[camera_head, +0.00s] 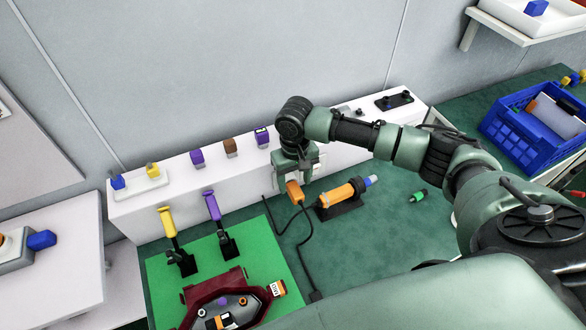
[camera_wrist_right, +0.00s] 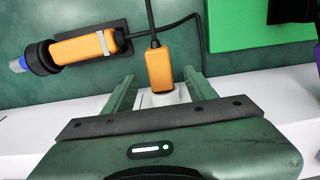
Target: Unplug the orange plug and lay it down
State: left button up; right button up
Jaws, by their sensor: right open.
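The orange plug (camera_head: 294,191) is at the front face of the long white bench box (camera_head: 180,199), with a black cable running from it down over the green table. In the right wrist view the orange plug (camera_wrist_right: 159,69) meets a pale socket (camera_wrist_right: 165,98). My right gripper (camera_head: 302,176) is at the plug. In the wrist view its two fingers stand open on either side of the plug (camera_wrist_right: 160,80), with a visible gap on each side. The gripper partly hides the socket in the head view. My left gripper is not in view.
An orange tool with a blue tip (camera_head: 342,194) lies in a black holder just right of the plug. A green mat (camera_head: 265,237) with yellow and purple handled clamps and a dark red tray (camera_head: 195,295) is at the left. Green table (camera_head: 385,235) is clear at the front right.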

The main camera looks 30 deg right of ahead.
aim_at(294, 187)
notch_tip(294, 187, down, 4)
jog(key=shift+w+r, duration=0.1)
jog(key=shift+r, duration=0.05)
grip_shut()
jog(key=c, duration=0.9)
grip_release()
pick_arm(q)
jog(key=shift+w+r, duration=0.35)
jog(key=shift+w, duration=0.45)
pick_arm(e)
grip_shut()
